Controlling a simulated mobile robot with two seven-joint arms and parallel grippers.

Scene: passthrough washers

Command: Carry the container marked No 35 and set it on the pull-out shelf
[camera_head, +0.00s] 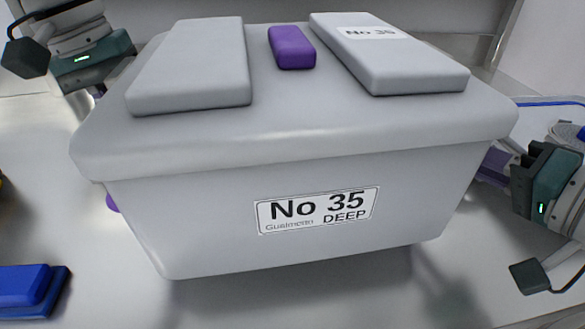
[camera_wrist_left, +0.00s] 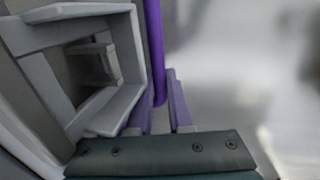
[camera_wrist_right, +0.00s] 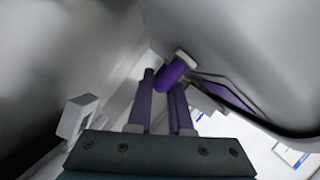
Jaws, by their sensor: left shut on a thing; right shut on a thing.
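The container marked No 35 (camera_head: 300,165) is a large grey tub with a lid, level and filling the middle of the head view. Its front label reads No 35 DEEP, and a purple latch (camera_head: 291,48) sits on the lid. Its underside looks raised above the pale surface. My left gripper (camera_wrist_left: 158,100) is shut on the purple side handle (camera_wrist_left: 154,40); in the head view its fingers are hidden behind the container. My right gripper (camera_wrist_right: 161,88) is shut on the opposite purple handle (camera_wrist_right: 174,70); its purple fingers also show at the container's right side (camera_head: 493,165).
A blue block (camera_head: 28,286) lies at the lower left. The pale surface (camera_head: 300,305) in front of the container is clear. The pull-out shelf cannot be clearly made out.

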